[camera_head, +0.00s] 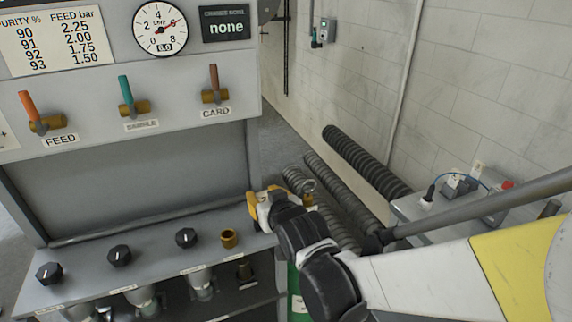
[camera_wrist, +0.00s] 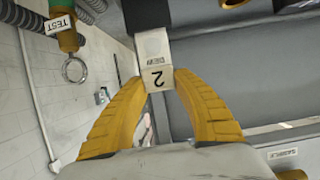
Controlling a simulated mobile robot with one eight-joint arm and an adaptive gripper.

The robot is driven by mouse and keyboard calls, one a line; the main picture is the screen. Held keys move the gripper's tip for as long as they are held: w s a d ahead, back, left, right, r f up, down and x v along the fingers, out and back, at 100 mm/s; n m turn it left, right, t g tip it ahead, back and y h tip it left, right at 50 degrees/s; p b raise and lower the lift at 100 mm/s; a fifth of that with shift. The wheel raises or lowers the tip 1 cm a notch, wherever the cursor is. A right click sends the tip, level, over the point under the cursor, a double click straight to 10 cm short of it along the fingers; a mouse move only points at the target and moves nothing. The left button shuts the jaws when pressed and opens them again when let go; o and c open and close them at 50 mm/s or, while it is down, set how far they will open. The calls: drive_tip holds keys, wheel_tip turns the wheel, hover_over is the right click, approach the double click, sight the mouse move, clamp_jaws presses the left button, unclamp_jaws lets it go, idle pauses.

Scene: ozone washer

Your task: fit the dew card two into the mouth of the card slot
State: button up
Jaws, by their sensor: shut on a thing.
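My gripper (camera_head: 263,203) is shut on dew card two, beside the right end of the grey panel's lower ledge. In the wrist view, the card (camera_wrist: 157,75) is a small white block with a black far end, marked "2", between the two yellow fingers (camera_wrist: 160,82). In the head view, I cannot make the card out clearly. A brass fitting (camera_head: 229,238) stands on the ledge just left of my gripper, apart from it. I cannot tell whether it is the card slot; no mouth is clearly recognisable. A lever marked CARD (camera_head: 214,97) is above.
Black knobs (camera_head: 186,237) line the ledge (camera_head: 150,262). Ribbed hoses (camera_head: 365,160) run along the wall at right. A grey box with cables (camera_head: 430,208) stands at right. A TEST fitting with a metal ring (camera_wrist: 70,45) hangs at upper left in the wrist view.

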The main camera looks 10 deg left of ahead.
drive_tip(key=shift+f, duration=0.15)
drive_tip(key=o, duration=0.9)
drive_tip(key=shift+r, duration=0.2)
